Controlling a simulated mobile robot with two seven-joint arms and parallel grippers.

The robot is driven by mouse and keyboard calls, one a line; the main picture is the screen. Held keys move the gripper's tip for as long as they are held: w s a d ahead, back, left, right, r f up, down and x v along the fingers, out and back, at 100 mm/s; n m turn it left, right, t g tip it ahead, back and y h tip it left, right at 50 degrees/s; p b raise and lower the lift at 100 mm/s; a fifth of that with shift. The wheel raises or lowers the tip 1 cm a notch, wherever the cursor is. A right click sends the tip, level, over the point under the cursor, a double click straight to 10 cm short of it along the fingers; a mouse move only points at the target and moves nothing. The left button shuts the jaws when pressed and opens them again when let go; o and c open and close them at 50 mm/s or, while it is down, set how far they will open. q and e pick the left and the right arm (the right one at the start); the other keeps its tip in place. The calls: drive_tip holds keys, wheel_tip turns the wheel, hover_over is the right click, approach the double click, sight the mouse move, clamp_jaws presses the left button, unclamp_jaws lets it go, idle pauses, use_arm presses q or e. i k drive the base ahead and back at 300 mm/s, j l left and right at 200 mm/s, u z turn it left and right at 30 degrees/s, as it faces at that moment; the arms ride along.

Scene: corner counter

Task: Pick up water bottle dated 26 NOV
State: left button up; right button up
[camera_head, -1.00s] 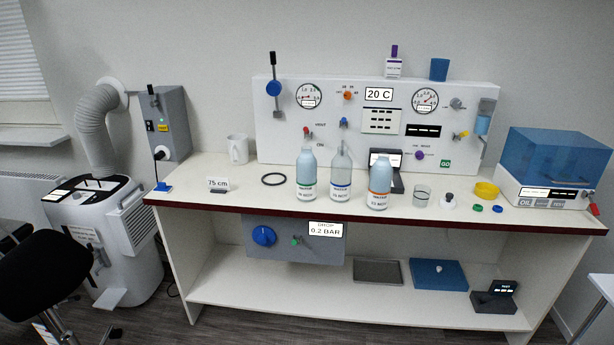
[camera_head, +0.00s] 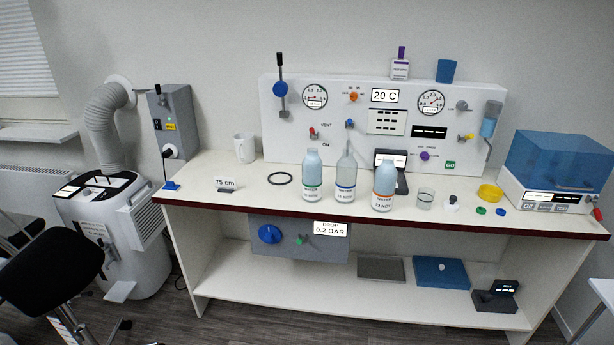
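Three bottles stand upright in a row on the counter (camera_head: 245,203). The left one (camera_head: 312,172) is light blue with a green-banded label. The middle one (camera_head: 346,170) is clear to greyish with a blue-banded label. The right one (camera_head: 384,183) is light blue with an orange-banded label. Each label carries small print with a date line, too small to read surely; the right bottle's may end in NOV. Neither of my grippers shows in the head view.
A "75 cm" sign (camera_head: 226,184), black ring (camera_head: 280,178) and white mug (camera_head: 244,147) lie left of the bottles. A control panel (camera_head: 300,140) rises behind. A black stool (camera_head: 50,270) stands front left.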

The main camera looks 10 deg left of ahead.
sight(312, 165)
drive_tip(key=i+l+u, duration=0.1)
drive_tip(key=u, duration=0.3)
drive_tip(key=i+l+u, duration=0.1)
drive_tip(key=u, duration=0.25)
drive_tip(key=i+l+u, duration=0.1)
drive_tip(key=u, duration=0.3)
drive_tip(key=i+l+u, duration=0.15)
drive_tip(key=l, duration=0.2)
drive_tip(key=i+l+u, duration=0.15)
drive_tip(key=l, duration=0.2)
drive_tip(key=l+u, duration=0.1)
drive_tip(key=l, duration=0.25)
